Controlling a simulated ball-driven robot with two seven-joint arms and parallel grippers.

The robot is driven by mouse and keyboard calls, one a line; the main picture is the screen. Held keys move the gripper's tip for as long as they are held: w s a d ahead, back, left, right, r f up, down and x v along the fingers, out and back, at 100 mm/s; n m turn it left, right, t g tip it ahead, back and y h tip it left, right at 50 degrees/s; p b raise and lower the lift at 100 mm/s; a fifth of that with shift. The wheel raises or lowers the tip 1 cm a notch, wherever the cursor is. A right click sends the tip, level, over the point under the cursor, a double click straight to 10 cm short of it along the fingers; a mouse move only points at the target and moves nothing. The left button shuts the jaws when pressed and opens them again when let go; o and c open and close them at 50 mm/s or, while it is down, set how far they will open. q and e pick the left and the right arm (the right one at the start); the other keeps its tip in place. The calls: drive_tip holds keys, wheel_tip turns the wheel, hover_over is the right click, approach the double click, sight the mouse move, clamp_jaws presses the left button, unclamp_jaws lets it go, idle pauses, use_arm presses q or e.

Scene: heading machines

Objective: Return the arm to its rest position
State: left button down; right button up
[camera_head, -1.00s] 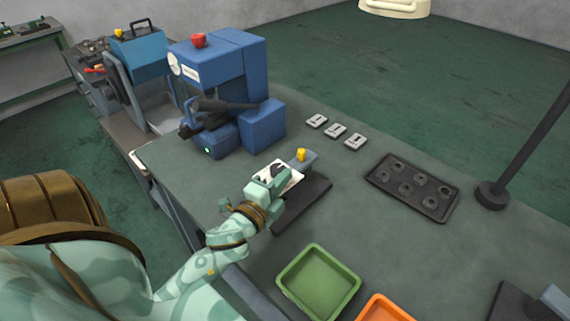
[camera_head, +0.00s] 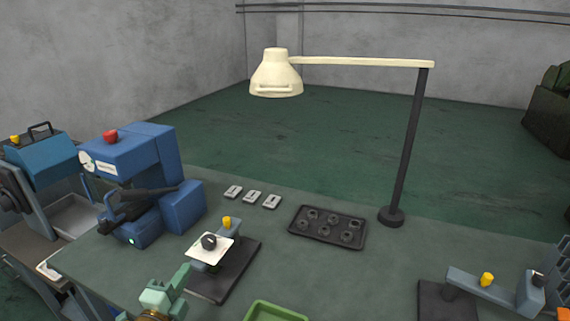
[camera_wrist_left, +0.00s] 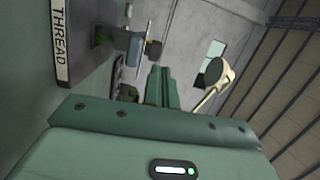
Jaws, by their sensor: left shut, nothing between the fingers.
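My left arm's green gripper (camera_head: 178,285) is low in the head view, left of centre. It is shut and empty, near the front of the table and apart from the fixture. In the left wrist view the closed fingers (camera_wrist_left: 162,88) point away from the camera, with nothing held. The fixture (camera_head: 243,262) has a dark base, a white plate (camera_head: 213,254) with a dark round part (camera_head: 209,241) on it, and a yellow knob (camera_head: 227,223). My right gripper is not in view.
A blue machine (camera_head: 165,140) stands left on the green table. Small pale tags (camera_head: 252,196), a black tray (camera_head: 328,238) of round parts and a lamp (camera_head: 404,150) stand behind. A green bin (camera_head: 275,309) is at the front, and another fixture (camera_head: 490,288) at right.

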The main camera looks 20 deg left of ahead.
use_arm(q)
drive_tip(key=s+d+f+n+g+y, duration=0.1)
drive_tip(key=s+d+f+n+g, duration=0.2)
drive_tip(key=s+n+g, duration=0.4)
drive_tip(key=s+d+f+n+g+y, duration=0.25)
drive_tip(key=s+g, duration=0.25)
drive_tip(key=s, duration=0.5)
drive_tip(key=s+d+f+g+h, duration=0.1)
drive_tip(key=s+d+f+h, duration=0.15)
drive_tip(key=f, duration=1.15)
drive_tip(key=s+d+f+g+h, duration=0.2)
drive_tip(key=s+d+f, duration=0.1)
drive_tip(key=f, duration=1.1)
drive_tip(key=s+f+n+g, duration=0.1)
drive_tip(key=s+f, duration=0.5)
drive_tip(key=s, duration=0.3)
drive_tip(key=s+f+n+g+h, duration=0.1)
drive_tip(key=s+f+n, duration=0.1)
drive_tip(key=s+f, duration=0.5)
drive_tip(key=shift+s+a, duration=0.3)
drive_tip(key=shift+s, duration=0.9)
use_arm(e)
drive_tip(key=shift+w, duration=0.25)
use_arm(q)
drive_tip(key=shift+f, duration=0.1)
